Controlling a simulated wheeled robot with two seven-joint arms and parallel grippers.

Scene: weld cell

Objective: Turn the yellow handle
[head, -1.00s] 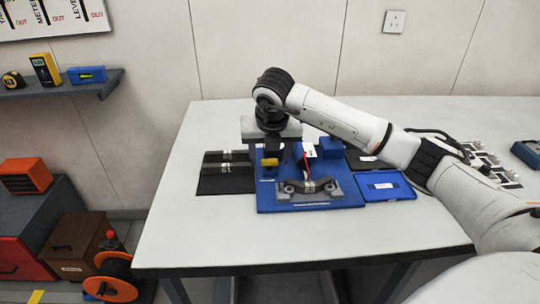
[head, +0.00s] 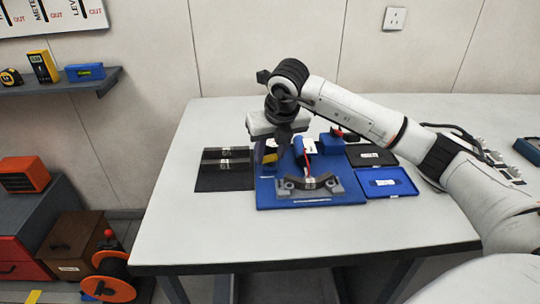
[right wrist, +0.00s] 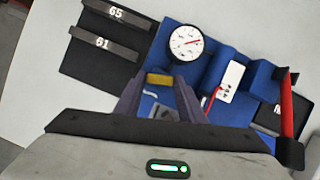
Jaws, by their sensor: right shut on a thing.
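The yellow handle (head: 270,158) is a small yellow block at the left of the blue fixture base (head: 272,200). It also shows in the right wrist view (right wrist: 159,79), between the fingertips. My right gripper (head: 271,153) reaches down over it from above, with its body tilted. Its two fingers are shut on the handle, as the right wrist view (right wrist: 164,82) shows. The gripper body hides part of the fixture behind it. My left gripper is in neither view.
A round dial gauge (right wrist: 186,43) stands close beyond the fingers. A curved dark piece (head: 308,183) rests on grey supports at the fixture's front. Black labelled strips (head: 225,165) lie left, and an open blue case (head: 385,182) lies right. The table front is clear.

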